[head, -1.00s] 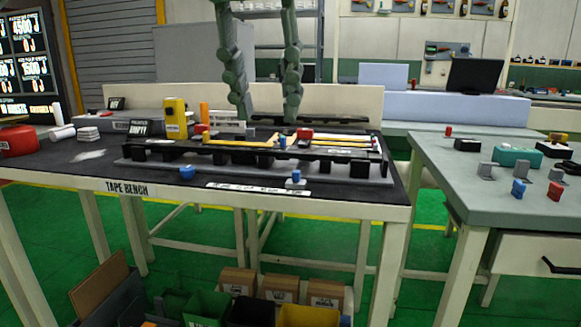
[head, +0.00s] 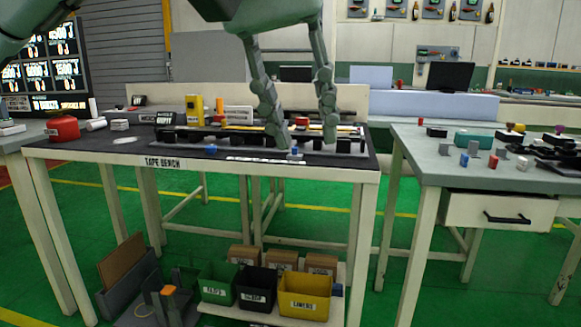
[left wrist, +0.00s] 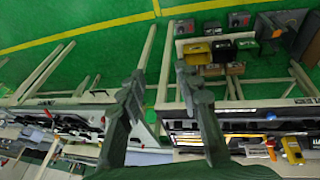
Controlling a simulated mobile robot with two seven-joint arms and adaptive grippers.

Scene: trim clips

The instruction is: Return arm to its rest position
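My left gripper (head: 307,143) hangs in front of the tape bench (head: 100,155) in the head view, with its arm coming in from the upper left. Its two fingers are wide apart with nothing between them. In the left wrist view the open fingers (left wrist: 159,78) also show empty, with green floor and bench legs beyond. A long black trim fixture (head: 200,142) lies on the bench, partly hidden behind the fingers. A small blue piece (head: 294,152) sits at the bench's front edge, close to the left finger in the picture. My right gripper is in neither view.
A grey-topped table (head: 412,150) with small parts and a drawer (head: 505,210) stands at right. A yellow bin (head: 304,297) and other bins sit on a low shelf under the bench. A red container (head: 63,128) stands at the bench's left end. Green floor lies open in front.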

